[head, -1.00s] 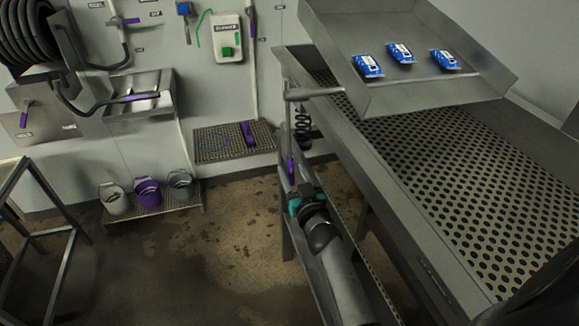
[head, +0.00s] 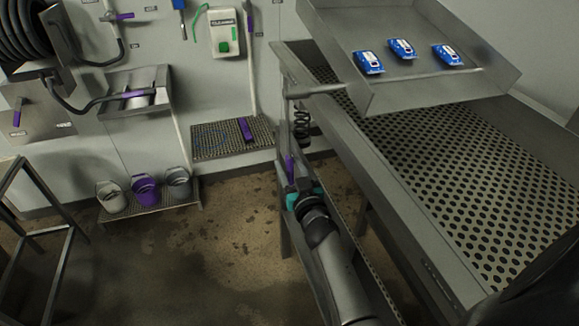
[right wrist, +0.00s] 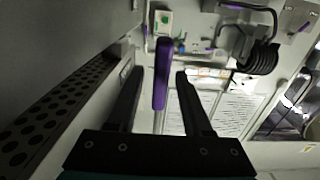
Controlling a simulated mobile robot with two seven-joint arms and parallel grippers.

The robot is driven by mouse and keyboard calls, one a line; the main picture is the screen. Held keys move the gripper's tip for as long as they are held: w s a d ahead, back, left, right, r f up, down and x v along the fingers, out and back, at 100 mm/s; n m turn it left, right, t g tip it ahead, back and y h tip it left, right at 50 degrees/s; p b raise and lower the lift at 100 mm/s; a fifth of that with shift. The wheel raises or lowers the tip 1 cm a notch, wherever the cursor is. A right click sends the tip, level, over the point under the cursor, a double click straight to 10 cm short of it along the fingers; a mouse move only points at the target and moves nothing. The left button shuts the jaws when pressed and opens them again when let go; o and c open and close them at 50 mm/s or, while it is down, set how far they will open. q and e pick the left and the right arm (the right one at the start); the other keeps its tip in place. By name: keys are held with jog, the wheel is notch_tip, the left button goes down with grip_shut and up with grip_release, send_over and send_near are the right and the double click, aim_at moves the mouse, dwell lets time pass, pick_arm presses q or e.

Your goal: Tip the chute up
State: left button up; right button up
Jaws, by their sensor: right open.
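The chute (head: 435,78) is a grey metal tray at the upper right of the head view, with several blue packs (head: 401,48) in it. A grey lever arm (head: 313,91) runs along its near left side, and a purple handle (head: 289,163) hangs down below it. My right gripper (head: 291,180) is at the lower part of the handle. In the right wrist view the purple handle (right wrist: 161,85) stands between the two open fingers, with a gap on both sides. My left gripper is not in view.
A perforated metal table (head: 450,170) lies under the chute, with its rim close to my right arm. A wall shelf (head: 215,139), several buckets (head: 145,190) and a hose reel (head: 25,40) are at the left. The floor between is clear.

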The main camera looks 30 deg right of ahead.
grip_shut()
dwell(0.3)
dwell(1.1)
